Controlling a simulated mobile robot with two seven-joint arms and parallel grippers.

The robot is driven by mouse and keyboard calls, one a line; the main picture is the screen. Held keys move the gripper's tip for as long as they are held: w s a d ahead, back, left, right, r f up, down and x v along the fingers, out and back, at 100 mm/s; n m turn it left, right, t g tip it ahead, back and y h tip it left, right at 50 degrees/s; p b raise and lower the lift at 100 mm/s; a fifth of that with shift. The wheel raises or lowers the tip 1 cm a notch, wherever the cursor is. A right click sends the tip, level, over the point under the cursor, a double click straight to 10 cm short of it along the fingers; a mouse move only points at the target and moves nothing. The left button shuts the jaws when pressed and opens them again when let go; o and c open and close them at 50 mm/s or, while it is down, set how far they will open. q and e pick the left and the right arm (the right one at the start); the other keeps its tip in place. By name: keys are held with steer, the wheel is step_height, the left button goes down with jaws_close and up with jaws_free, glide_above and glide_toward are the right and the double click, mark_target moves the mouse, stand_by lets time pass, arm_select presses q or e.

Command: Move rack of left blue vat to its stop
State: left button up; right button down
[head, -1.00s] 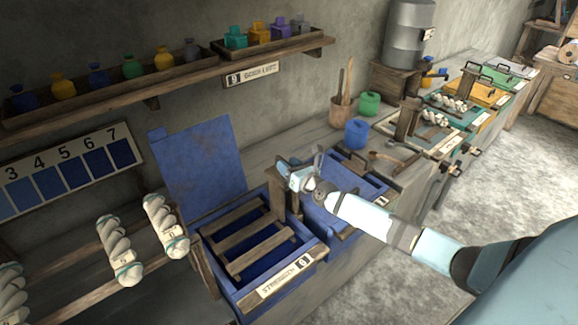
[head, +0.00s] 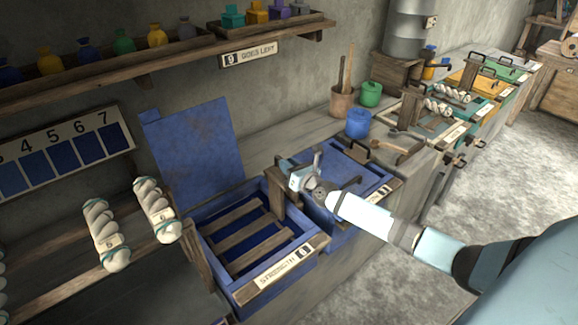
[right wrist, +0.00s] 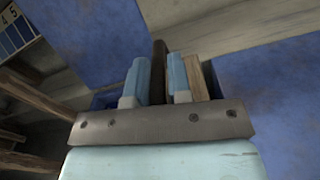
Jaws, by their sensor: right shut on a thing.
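The left blue vat (head: 227,284) stands open at the centre, its blue lid (head: 195,150) raised against the wall. Its rack of wooden slats (head: 243,238) lies low inside the vat. A wooden upright (head: 274,186) rises at the rack's back right. My right gripper (head: 285,166) is at the top of this upright. In the right wrist view, its two pale blue fingers (right wrist: 158,82) are shut on a dark wooden bar (right wrist: 158,62). The gripper partly hides the joint between upright and rack. My left gripper is not in view.
A second blue vat (head: 335,195) with a closed lid and a handle is close on the right, under my right forearm. A blue pot (head: 358,124) stands behind on the counter.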

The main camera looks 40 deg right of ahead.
steer(key=f+b, duration=0.6)
steer(key=f, duration=0.1)
steer(key=f+b, duration=0.3)
steer(key=f, duration=0.1)
steer(key=shift+a+f, duration=0.2)
steer(key=shift+a, duration=0.05)
steer(key=shift+f+b, duration=0.5)
steer(key=shift+b, duration=0.3)
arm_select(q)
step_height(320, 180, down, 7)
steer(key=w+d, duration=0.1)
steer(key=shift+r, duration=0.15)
arm_select(e)
steer(key=shift+s, duration=0.1)
steer(key=shift+f, duration=0.15)
steer(key=c, duration=1.1)
jaws_free()
steer(key=shift+r, duration=0.2)
steer(key=shift+s+d, duration=0.15)
steer(key=shift+s, duration=0.25)
steer(key=s, duration=1.3)
steer(key=shift+d+f, duration=0.1)
steer(key=shift+d, duration=0.3)
